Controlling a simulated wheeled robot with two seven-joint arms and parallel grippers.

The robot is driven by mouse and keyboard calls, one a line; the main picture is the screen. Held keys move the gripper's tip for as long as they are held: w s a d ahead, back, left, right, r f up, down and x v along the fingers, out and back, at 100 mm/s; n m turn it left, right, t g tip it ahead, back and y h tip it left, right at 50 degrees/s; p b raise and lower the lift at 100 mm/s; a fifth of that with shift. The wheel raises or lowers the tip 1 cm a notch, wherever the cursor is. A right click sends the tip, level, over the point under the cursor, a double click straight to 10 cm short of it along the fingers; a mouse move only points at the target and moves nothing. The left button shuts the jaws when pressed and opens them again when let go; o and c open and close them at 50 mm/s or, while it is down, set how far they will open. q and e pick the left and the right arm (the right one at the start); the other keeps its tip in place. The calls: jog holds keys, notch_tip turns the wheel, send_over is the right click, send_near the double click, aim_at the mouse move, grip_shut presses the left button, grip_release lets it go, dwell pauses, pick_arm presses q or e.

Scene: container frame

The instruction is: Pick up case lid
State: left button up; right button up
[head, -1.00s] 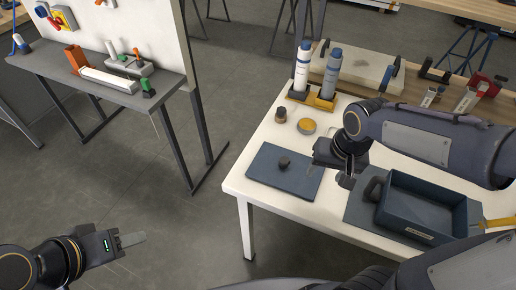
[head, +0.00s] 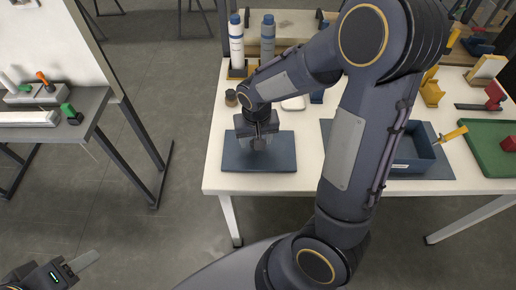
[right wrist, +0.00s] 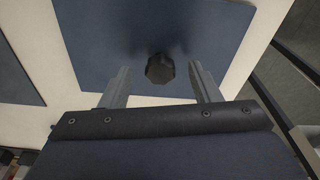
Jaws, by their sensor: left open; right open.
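The case lid (head: 235,159) is a flat dark blue panel lying on the white table. In the right wrist view the lid (right wrist: 110,35) has a dark faceted knob (right wrist: 160,69) near its middle. My right gripper (head: 258,143) is over the lid in the head view and hides the knob there. In the right wrist view my right gripper (right wrist: 160,84) is open, with one finger on each side of the knob and a gap to both. My left gripper (head: 85,261) is at the lower left, away from the table; it is open.
A dark blue open case (head: 412,150) stands on a mat to the right, partly behind my right arm. Bottles (head: 237,45) and a small brown jar (head: 231,98) stand behind the lid. A green tray (head: 490,145) is at the far right.

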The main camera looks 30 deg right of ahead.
jog(key=shift+w+f, duration=0.1)
jog(key=shift+f, duration=0.8)
jog(key=shift+c, duration=0.4)
jog(key=c, duration=1)
jog(key=shift+c, duration=0.2)
jog(key=shift+r, duration=0.15)
